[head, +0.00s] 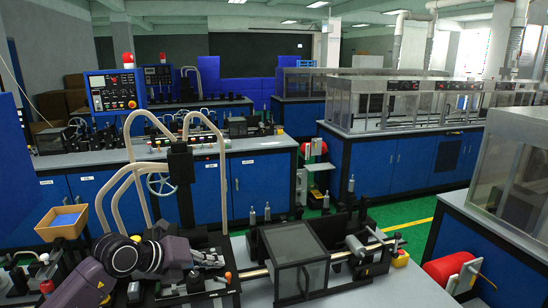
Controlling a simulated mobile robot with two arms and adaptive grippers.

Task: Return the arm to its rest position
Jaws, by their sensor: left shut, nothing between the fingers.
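My left arm (125,256), dark grey and purple, reaches in from the bottom left over the near workbench. Its gripper (218,261) is low over the bench machinery, left of the dark clear-sided box, and is shut with nothing seen in it. Whether its fingertips touch the machinery below cannot be told. My right gripper is not in view.
The near bench carries a dark clear-sided box (297,258), a shaft assembly (365,245) and a tan bin (62,221). Curved cream tubes (136,165) rise close behind my arm. A red cylinder (450,268) sits at right. Green floor (407,216) lies between the benches.

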